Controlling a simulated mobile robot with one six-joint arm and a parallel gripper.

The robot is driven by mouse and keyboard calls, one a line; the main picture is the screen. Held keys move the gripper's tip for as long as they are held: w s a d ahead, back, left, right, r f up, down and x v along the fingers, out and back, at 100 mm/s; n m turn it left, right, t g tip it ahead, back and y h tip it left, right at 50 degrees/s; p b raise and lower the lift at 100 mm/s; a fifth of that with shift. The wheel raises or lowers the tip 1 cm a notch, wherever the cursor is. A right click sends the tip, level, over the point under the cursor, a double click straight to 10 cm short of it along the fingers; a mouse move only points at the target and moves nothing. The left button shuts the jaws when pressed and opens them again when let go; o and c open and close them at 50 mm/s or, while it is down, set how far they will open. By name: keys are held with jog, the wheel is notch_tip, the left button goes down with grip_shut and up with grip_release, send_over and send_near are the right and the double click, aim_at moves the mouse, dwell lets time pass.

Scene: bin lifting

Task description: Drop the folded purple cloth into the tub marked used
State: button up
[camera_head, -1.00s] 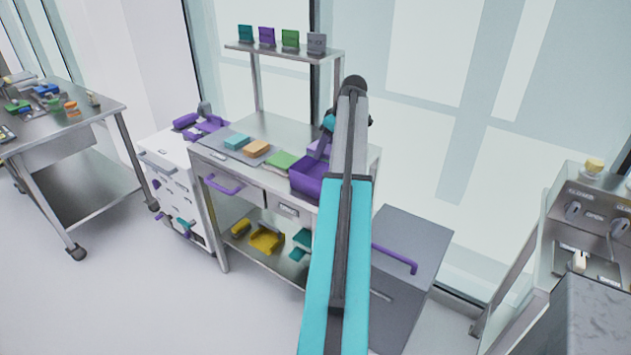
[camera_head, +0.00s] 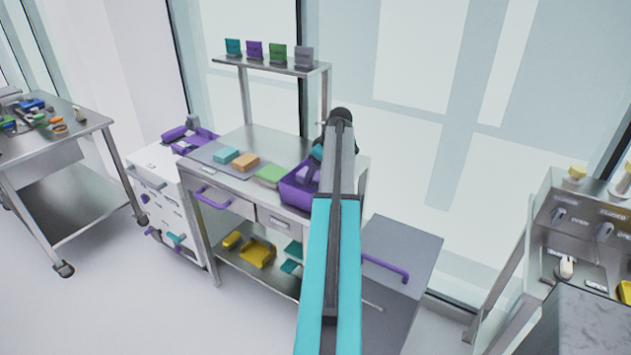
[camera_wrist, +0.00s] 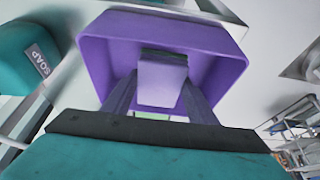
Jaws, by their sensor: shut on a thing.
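The folded purple cloth (camera_wrist: 162,82) is a pale lilac block between my two fingers in the wrist view. My gripper (camera_wrist: 160,92) is shut on it. Behind the cloth is the open purple tub (camera_wrist: 95,62), its walls around the cloth in the picture. In the head view the tub (camera_head: 295,194) stands at the right end of the steel bench. My gripper (camera_head: 309,172) is at the tub's opening there, partly behind my arm. I cannot tell whether the cloth touches the tub floor. No "used" mark is readable.
Teal (camera_head: 225,155), orange (camera_head: 246,162) and green (camera_head: 270,174) folded cloths lie left of the tub. A shelf (camera_head: 270,66) with coloured holders stands above the bench. A teal soap container (camera_wrist: 25,60) is close at left in the wrist view. A grey cabinet (camera_head: 405,245) stands right.

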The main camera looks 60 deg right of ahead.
jog(key=shift+f, duration=0.35)
jog(key=shift+f, duration=0.1)
jog(key=shift+f+p, duration=0.6)
jog(key=shift+f, duration=1.2)
jog(key=shift+f, duration=0.1)
jog(key=o, duration=1)
jog(key=shift+b+v, duration=1.4)
jog(key=shift+v, duration=4.75)
